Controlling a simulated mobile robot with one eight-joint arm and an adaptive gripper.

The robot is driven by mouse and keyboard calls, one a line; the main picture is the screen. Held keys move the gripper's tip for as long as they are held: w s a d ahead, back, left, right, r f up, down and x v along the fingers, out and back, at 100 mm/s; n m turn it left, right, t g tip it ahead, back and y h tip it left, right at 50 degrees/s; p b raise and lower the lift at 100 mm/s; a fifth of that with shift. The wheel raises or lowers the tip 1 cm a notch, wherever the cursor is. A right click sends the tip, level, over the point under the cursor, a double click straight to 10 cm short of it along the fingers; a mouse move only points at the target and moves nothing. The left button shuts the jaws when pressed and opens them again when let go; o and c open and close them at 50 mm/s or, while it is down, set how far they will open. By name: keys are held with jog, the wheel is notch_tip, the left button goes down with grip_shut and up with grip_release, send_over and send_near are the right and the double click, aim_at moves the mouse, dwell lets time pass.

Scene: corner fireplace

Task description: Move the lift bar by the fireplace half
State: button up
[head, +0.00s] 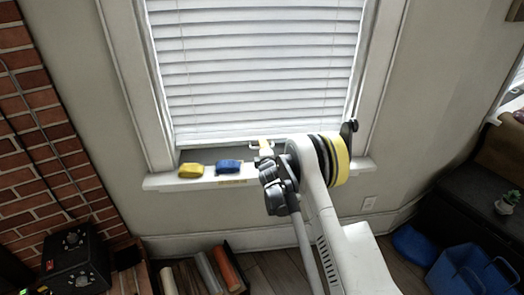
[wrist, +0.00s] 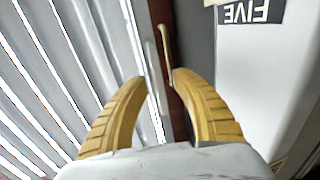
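A white slatted blind (head: 265,60) covers most of the window. Its bottom rail (head: 215,134) hangs a little above the sill, and the rail also shows in the wrist view (wrist: 148,55). A thin, pale lift handle (wrist: 165,45) stands out from the rail's lower edge. My gripper (wrist: 163,85) has two yellow ribbed fingers with a gap between them. It is open, with nothing clasped. The handle's near end lies between the fingertips, close to the right one; I cannot tell whether they touch. In the head view my gripper (head: 266,150) is at the rail, partly hidden by my wrist.
A yellow item (head: 191,170) and a blue item (head: 228,166) lie on the white sill (head: 160,182). Brick (head: 45,130) rises at the left. A black box (head: 75,262) and blue bins (head: 470,270) stand below.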

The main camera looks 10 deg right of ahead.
jog(key=shift+w, duration=0.1)
grip_shut()
jog(key=shift+r, duration=0.1)
notch_tip(320, 180, up, 44)
jog(key=p, duration=1.9)
grip_release()
jog(key=v, duration=1.2)
